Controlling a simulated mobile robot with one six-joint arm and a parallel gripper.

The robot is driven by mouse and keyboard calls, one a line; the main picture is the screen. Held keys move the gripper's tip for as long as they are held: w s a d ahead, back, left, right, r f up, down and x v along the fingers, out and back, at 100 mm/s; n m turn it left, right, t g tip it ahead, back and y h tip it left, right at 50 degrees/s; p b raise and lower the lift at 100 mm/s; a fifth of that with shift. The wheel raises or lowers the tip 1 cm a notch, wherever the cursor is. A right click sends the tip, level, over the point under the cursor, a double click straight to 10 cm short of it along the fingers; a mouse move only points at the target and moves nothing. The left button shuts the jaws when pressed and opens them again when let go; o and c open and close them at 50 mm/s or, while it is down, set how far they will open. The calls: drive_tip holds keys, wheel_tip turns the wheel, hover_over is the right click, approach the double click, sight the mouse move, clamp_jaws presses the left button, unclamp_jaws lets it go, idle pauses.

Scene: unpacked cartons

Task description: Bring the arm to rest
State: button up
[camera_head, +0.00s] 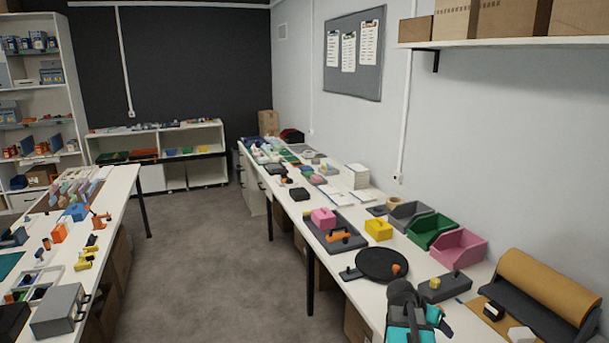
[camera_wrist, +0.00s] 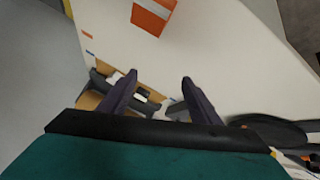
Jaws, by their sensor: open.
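My gripper (camera_wrist: 160,82) shows in the wrist view with its two dark fingers spread apart and nothing between the tips. Part of my arm, dark grey and teal, stands at the bottom of the head view, over the near end of the right-hand white table (camera_head: 362,290). I cannot make out the fingertips in the head view. In the wrist view an orange box (camera_wrist: 152,14) lies beyond the fingers on a white surface, apart from them.
A round black tray (camera_head: 380,262) lies beside my arm. Pink (camera_head: 460,250) and green (camera_head: 430,228) bins and a brown paper roll (camera_head: 550,285) stand along the wall. A crowded table (camera_head: 120,185) stands at left. The grey floor (camera_head: 220,250) between is clear.

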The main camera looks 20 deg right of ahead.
drive_tip(key=w+a+f+n+y, duration=0.25)
drive_tip(key=a+f, duration=0.25)
drive_tip(key=a, duration=0.7)
drive_tip(key=w+a+f+n+y, duration=0.25)
drive_tip(key=a+f+n, duration=0.2)
drive_tip(key=a, duration=0.65)
drive_tip(key=s+a+f+n+y, duration=0.2)
drive_tip(key=a+f+n, duration=0.1)
drive_tip(key=a, duration=0.7)
drive_tip(key=s+a+f+n+y, duration=0.1)
drive_tip(key=a+f+n, duration=0.25)
drive_tip(key=a, duration=0.75)
drive_tip(key=s+f+g+b, duration=0.2)
drive_tip(key=s+f+b, duration=0.4)
drive_tip(key=f, duration=0.6)
drive_tip(key=s+f+g+b, duration=0.1)
drive_tip(key=s+f+b, duration=0.5)
drive_tip(key=s+f, duration=0.5)
drive_tip(key=s+f+g+b, duration=0.2)
drive_tip(key=s+f+b, duration=0.4)
drive_tip(key=f, duration=0.7)
drive_tip(key=s, duration=0.2)
drive_tip(key=shift+s+f+m+g, duration=0.3)
drive_tip(key=shift+s+f+m, duration=0.05)
